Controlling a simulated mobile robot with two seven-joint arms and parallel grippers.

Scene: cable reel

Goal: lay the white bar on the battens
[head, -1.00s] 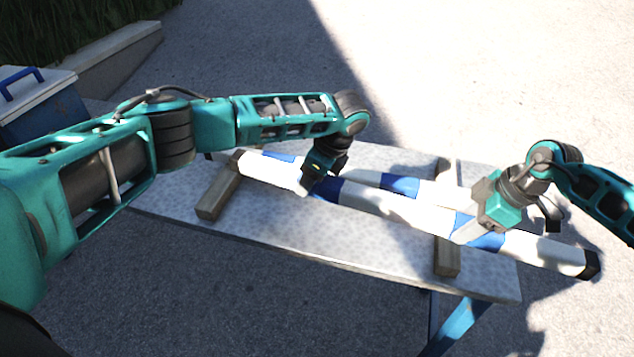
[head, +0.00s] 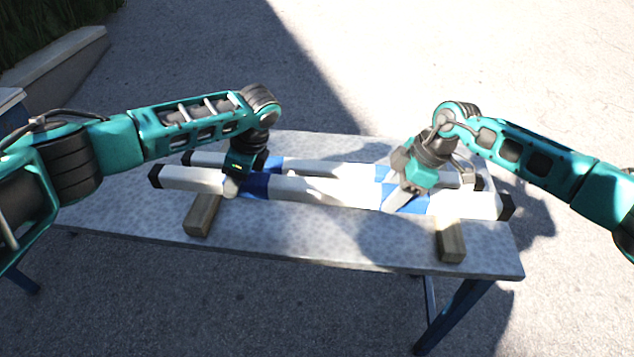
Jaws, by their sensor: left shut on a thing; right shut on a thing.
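The white bar (head: 320,190) has blue bands and dark end caps, and it runs left to right over the table. My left gripper (head: 236,187) is shut on it at the left blue band. My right gripper (head: 396,202) is shut on it at the right blue band. The bar crosses above the left wooden batten (head: 202,215) and the right wooden batten (head: 450,240), with both ends past them. I cannot tell whether it touches them. The far parts of the battens are hidden behind the bar.
A second similar white and blue bar (head: 330,170) lies behind, roughly parallel and close. The grey speckled table (head: 320,235) has bare room in front between the battens. A low kerb and dark greenery stand at the far left.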

